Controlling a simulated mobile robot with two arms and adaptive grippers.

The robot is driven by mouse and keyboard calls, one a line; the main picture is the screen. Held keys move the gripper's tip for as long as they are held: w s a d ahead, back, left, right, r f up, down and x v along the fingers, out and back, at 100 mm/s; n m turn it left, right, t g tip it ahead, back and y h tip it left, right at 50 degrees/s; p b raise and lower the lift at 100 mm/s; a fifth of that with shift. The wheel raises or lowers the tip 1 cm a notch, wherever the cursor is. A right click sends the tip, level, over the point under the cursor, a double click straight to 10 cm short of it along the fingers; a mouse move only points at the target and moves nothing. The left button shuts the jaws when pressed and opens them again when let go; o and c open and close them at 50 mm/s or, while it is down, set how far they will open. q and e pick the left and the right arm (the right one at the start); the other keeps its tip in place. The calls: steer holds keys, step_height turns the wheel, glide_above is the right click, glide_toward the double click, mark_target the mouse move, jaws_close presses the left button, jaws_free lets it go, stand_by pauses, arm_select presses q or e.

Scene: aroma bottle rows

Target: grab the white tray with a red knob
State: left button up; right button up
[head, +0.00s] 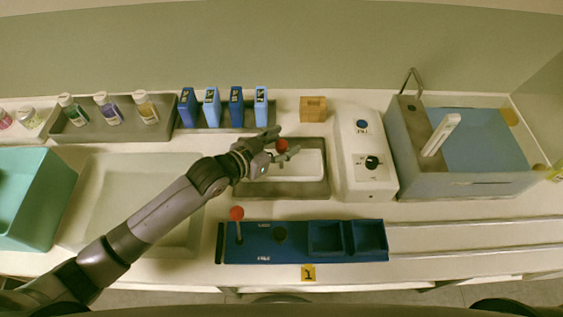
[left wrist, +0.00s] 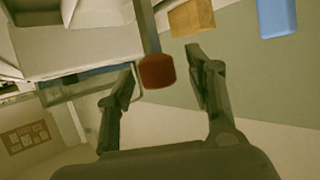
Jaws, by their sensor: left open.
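The white tray (head: 302,163) lies in a grey rectangular holder (head: 290,193) at the middle of the counter. A red knob (head: 281,145) stands at its upper left part; in the left wrist view the knob (left wrist: 157,71) tops a thin grey stem. My left gripper (head: 284,142) is open above the tray, its fingers on either side of the knob. In the left wrist view the open fingers (left wrist: 160,66) flank the knob with gaps, neither clearly touching it. My arm and gripper hide the tray's left part. My right gripper is not in view.
A blue rack (head: 295,228) with another red-topped stick (head: 237,213) stands in front. A white device (head: 364,150) is close on the right, a wooden block (head: 313,108) and blue boxes (head: 236,105) behind. Bottles (head: 107,108) stand back left; a teal bin (head: 45,190) is far left.

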arm_select(q)
steer(key=shift+c, duration=0.5)
jaws_close()
stand_by(0.4)
